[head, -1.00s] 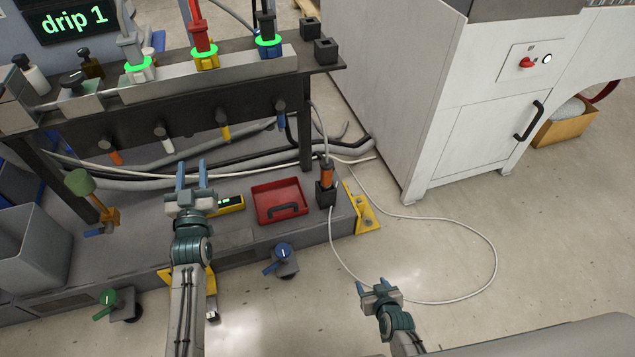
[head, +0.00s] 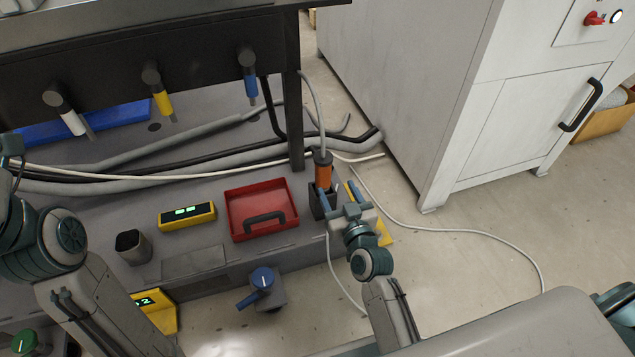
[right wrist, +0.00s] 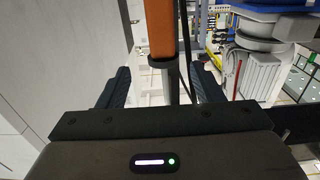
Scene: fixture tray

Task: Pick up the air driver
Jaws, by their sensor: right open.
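The air driver (head: 323,174) is an orange cylinder with a dark top and a hose rising from it. It stands upright in a black holder (head: 316,205) at the right end of the grey base. My right gripper (head: 341,196) is open just right of and in front of the driver. Contact cannot be made out. My left arm shows at the left edge in the head view, its fingers out of sight.
A red tray (head: 238,227) with a dark handle and a yellow display box (head: 187,214) lie left of the driver. A blue-handled valve (head: 262,281) is in front. A white cabinet (head: 430,95) stands behind right. A pale hose (head: 470,232) loops over open floor.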

